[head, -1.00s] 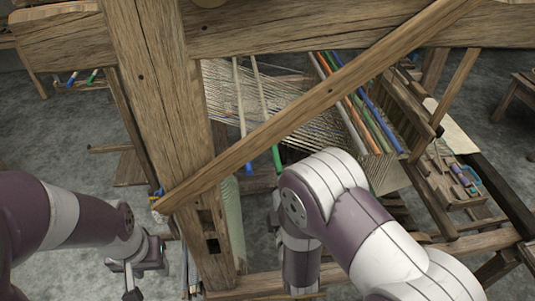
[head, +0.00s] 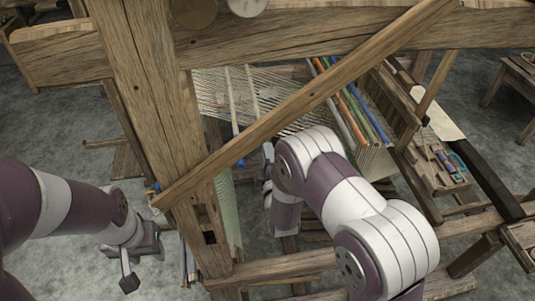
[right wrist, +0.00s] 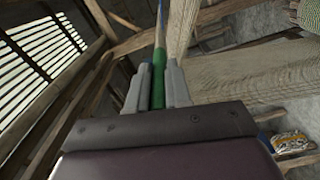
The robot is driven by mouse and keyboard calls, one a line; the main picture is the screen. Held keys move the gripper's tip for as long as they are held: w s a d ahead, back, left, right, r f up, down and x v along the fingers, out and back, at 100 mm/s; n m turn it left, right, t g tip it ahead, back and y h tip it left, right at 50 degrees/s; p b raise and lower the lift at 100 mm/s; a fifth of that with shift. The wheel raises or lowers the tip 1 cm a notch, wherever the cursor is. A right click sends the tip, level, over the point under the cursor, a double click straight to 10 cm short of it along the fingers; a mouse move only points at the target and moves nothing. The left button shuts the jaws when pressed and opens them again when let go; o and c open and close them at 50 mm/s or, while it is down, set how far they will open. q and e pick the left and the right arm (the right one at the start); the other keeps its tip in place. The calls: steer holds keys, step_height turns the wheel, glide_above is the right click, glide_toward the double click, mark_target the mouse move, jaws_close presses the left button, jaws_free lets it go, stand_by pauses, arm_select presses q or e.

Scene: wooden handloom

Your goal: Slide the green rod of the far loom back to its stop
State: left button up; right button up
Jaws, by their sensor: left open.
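A pale rod (head: 254,95) runs across the warp threads of the loom behind the big post. Its green end (right wrist: 158,75) lies between the two grey fingers of my right gripper (right wrist: 158,88), which look closed against it from both sides. In the head view my right gripper (head: 268,155) covers that green end. A second pale rod with a blue end (head: 238,150) lies just left of it. My left gripper (head: 128,272) is open and empty, low on the left, away from the rods.
A thick wooden post (head: 160,130) and a diagonal brace (head: 310,100) stand in front of the rods. Several coloured bars (head: 350,105) lie right of the warp. A tool tray (head: 440,170) is at the right. Bare floor (head: 60,120) shows on the left.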

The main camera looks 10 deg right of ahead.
jaws_close()
steer(key=a, duration=0.1)
steer(key=a+r, duration=0.1)
steer(key=a, duration=0.2)
steer(key=shift+a+r, duration=0.2)
steer(key=shift+r, duration=0.05)
steer(key=o, duration=0.7)
jaws_free()
steer(key=shift+a, duration=0.1)
steer(key=shift+s+a+b, duration=0.2)
steer(key=shift+s+b, duration=2.35)
steer(key=shift+s, duration=3.8)
